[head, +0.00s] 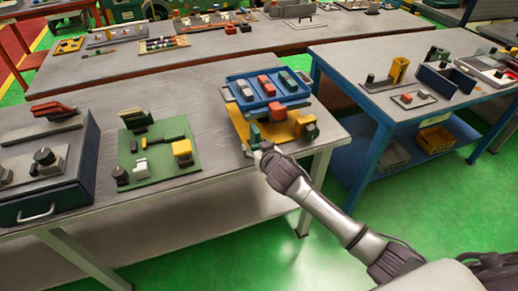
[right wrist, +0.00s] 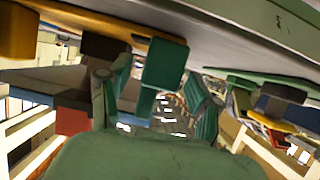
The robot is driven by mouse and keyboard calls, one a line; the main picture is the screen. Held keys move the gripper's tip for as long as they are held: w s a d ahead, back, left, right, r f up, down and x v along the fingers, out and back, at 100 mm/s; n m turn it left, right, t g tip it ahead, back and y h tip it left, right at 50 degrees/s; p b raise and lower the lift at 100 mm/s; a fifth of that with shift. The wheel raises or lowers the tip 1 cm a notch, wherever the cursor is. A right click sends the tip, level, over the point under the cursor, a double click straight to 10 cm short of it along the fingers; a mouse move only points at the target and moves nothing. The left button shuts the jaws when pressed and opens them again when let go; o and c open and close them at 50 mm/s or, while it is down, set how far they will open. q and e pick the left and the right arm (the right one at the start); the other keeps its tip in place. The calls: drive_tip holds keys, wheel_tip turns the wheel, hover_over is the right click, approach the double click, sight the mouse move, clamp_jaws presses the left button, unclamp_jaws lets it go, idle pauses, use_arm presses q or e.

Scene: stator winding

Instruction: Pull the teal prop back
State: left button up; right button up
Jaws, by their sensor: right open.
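The teal prop (head: 254,132) stands at the left front of the yellow board (head: 283,130), below the front edge of the blue tray (head: 236,91). My right gripper (head: 260,153) is just in front of it. In the right wrist view the teal prop (right wrist: 165,65) shows between the two fingers of my open right gripper (right wrist: 160,100), with gaps at both sides. I cannot tell whether a finger touches it. The blue tray holds a grey, a red and a green block and sits raised above the yellow board. My left gripper is out of view.
A green board (head: 155,168) with several parts lies to the left, beside a dark drawer box (head: 50,190). A blue-framed table (head: 375,103) stands at right.

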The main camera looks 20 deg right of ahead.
drive_tip(key=v, duration=1.2)
drive_tip(key=s+d+f+g, duration=0.15)
drive_tip(key=s+f, duration=0.25)
drive_tip(key=f, duration=0.7)
drive_tip(key=s+d+f+n+g, duration=0.1)
drive_tip(key=s+f+g, duration=0.25)
drive_tip(key=f, duration=0.75)
drive_tip(key=s+d+f+g, duration=0.15)
drive_tip(key=s+f, duration=0.25)
drive_tip(key=f, duration=0.7)
drive_tip(key=s+f+g, duration=0.2)
drive_tip(key=s+f, duration=0.4)
drive_tip(key=s, duration=0.5)
drive_tip(key=s+f+g, duration=0.2)
drive_tip(key=s+f, duration=0.4)
drive_tip(key=s, duration=0.6)
drive_tip(key=s+f+n+g, duration=0.1)
drive_tip(key=s+f+g, duration=0.1)
drive_tip(key=s+f, duration=0.5)
drive_tip(key=s, duration=0.4)
drive_tip(key=shift+s+a, duration=0.3)
drive_tip(key=shift+a, duration=0.1)
